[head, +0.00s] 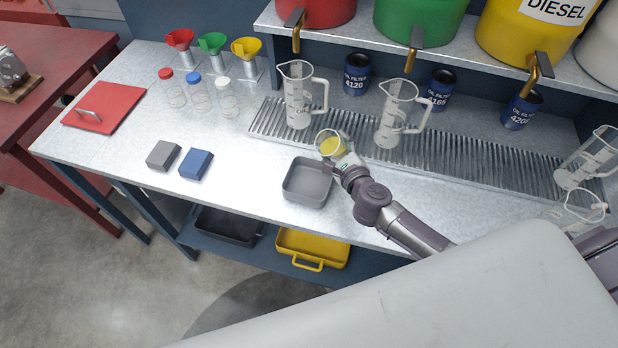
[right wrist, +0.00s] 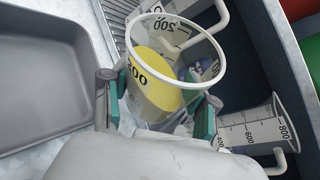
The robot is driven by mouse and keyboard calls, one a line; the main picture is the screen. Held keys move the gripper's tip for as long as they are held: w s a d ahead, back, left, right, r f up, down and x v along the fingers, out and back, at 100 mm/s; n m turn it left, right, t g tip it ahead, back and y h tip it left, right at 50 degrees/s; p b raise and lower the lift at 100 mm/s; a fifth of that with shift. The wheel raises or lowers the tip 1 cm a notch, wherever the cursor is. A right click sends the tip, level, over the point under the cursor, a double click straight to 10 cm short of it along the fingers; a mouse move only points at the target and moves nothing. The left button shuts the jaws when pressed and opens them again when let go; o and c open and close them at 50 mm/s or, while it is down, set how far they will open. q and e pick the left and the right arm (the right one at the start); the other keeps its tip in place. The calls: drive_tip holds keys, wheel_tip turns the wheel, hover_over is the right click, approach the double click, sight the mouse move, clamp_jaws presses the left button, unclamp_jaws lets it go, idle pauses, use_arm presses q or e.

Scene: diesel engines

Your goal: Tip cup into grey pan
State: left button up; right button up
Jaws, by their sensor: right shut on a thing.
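The clear measuring cup (head: 329,142) holds yellow liquid and is gripped above the bench, behind and slightly right of the grey pan. My right gripper (head: 342,158) is shut on it. In the right wrist view, the fingers (right wrist: 156,108) press on both sides of the cup (right wrist: 152,85), whose open rim shows with the yellow liquid inside. I cannot tell exactly how far the cup is tilted. The grey pan (head: 307,184) sits near the bench's front edge and looks empty. It also shows at the left of the right wrist view (right wrist: 45,85). My left gripper is not in view.
Two clear jugs (head: 297,95) (head: 390,115) stand on the ribbed drain grate (head: 460,155) behind the cup. Blue oil filters (head: 357,74) stand farther back. Grey and blue blocks (head: 163,155) (head: 196,164) lie left of the pan, with bare bench between.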

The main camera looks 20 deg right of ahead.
drive_tip(key=shift+a+n+t+h+b, duration=0.15)
drive_tip(key=shift+n+t+h+b, duration=0.4)
drive_tip(key=shift+b, duration=0.9)
drive_tip(key=shift+r+n+b, duration=0.15)
drive_tip(key=shift+n+b, duration=0.6)
drive_tip(key=shift+b, duration=0.4)
drive_tip(key=shift+t+b, duration=0.25)
drive_tip(key=shift+b, duration=0.2)
drive_tip(key=shift+f+n+b, duration=0.3)
drive_tip(key=shift+n+b, duration=0.4)
drive_tip(key=shift+b, duration=0.55)
drive_tip(key=shift+a+r+n+t+b, duration=0.1)
drive_tip(key=shift+r+n+t+b, duration=0.4)
drive_tip(key=shift+n+b, duration=0.4)
drive_tip(key=shift+s+a+f+n+t, duration=0.3)
drive_tip(key=shift+a+f+n+t, duration=0.1)
drive_tip(key=shift+a+n, duration=0.3)
idle(0.9)
drive_tip(key=shift+a+r+n+t, duration=0.1)
drive_tip(key=shift+r+n+t, duration=0.2)
drive_tip(key=shift+n, duration=0.4)
idle(0.5)
